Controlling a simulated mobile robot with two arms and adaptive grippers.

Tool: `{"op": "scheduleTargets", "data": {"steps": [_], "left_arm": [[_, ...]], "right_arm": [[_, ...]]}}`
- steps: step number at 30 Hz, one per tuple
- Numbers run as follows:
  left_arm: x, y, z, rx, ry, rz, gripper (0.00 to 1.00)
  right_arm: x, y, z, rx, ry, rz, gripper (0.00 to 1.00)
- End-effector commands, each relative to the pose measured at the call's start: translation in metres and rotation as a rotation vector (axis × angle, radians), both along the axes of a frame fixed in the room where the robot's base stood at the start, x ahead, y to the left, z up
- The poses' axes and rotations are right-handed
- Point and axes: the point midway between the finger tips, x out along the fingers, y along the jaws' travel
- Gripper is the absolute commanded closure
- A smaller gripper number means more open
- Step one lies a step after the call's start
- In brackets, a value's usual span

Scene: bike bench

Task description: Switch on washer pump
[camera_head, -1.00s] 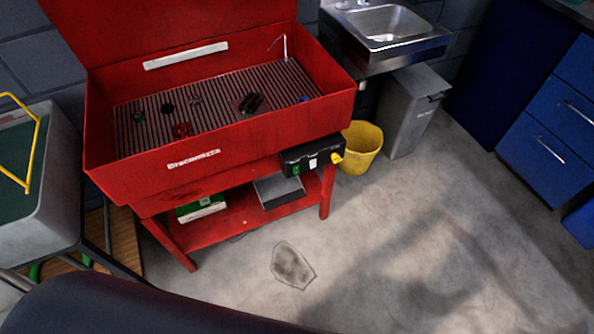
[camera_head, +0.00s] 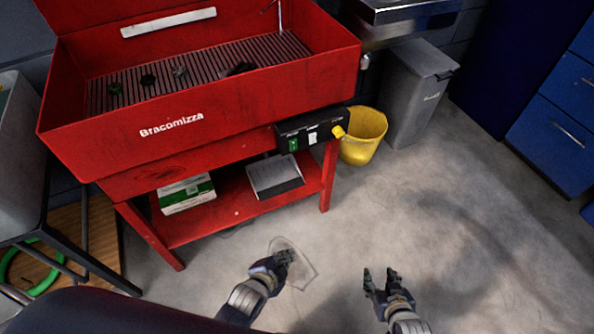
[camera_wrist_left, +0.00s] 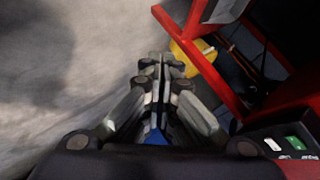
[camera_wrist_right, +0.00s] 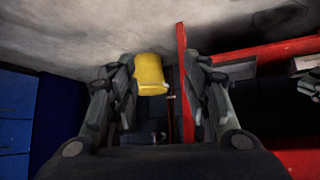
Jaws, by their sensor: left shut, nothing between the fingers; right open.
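The red parts washer (camera_head: 180,128) stands at the upper left in the head view. The box also shows at the lower right of the left wrist view (camera_wrist_left: 272,143). My left gripper (camera_head: 287,257) is shut and empty, below and in front of the box, touching nothing. My right gripper (camera_head: 379,274) is open and empty, further right over the floor. It also shows in the right wrist view (camera_wrist_right: 160,65).
A yellow bucket (camera_head: 364,137) and a grey bin (camera_head: 416,95) stand right of the washer. A red lower shelf (camera_head: 235,205) holds a green-white box (camera_head: 187,194) and a grey tray (camera_head: 275,176). The floor (camera_head: 450,220) in front is free.

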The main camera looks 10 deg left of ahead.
Motion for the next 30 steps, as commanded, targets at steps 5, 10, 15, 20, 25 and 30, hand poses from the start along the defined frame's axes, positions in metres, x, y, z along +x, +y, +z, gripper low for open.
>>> {"op": "scheduleTargets", "data": {"steps": [5, 10, 15, 20, 25, 30], "left_arm": [[0.042, -0.011, 0.046, 0.108, -0.21, -0.091, 1.0], [0.066, -0.014, 0.103, 0.232, -0.402, -0.147, 1.0], [0.075, -0.011, 0.157, 0.352, -0.561, -0.17, 1.0], [0.075, -0.006, 0.191, 0.429, -0.65, -0.174, 1.0], [0.074, -0.004, 0.206, 0.463, -0.684, -0.174, 1.0], [0.074, -0.004, 0.209, 0.465, -0.687, -0.174, 1.0]], "right_arm": [[0.034, 0.009, 0.047, 0.035, -0.156, 0.003, 0.56], [0.049, 0.015, 0.105, 0.068, -0.297, 0.004, 0.56], [0.05, 0.016, 0.16, 0.095, -0.419, 0.007, 0.56], [0.045, 0.016, 0.194, 0.112, -0.49, 0.007, 0.56], [0.042, 0.015, 0.21, 0.119, -0.52, 0.008, 0.56], [0.042, 0.015, 0.212, 0.119, -0.521, 0.008, 0.56]]}}
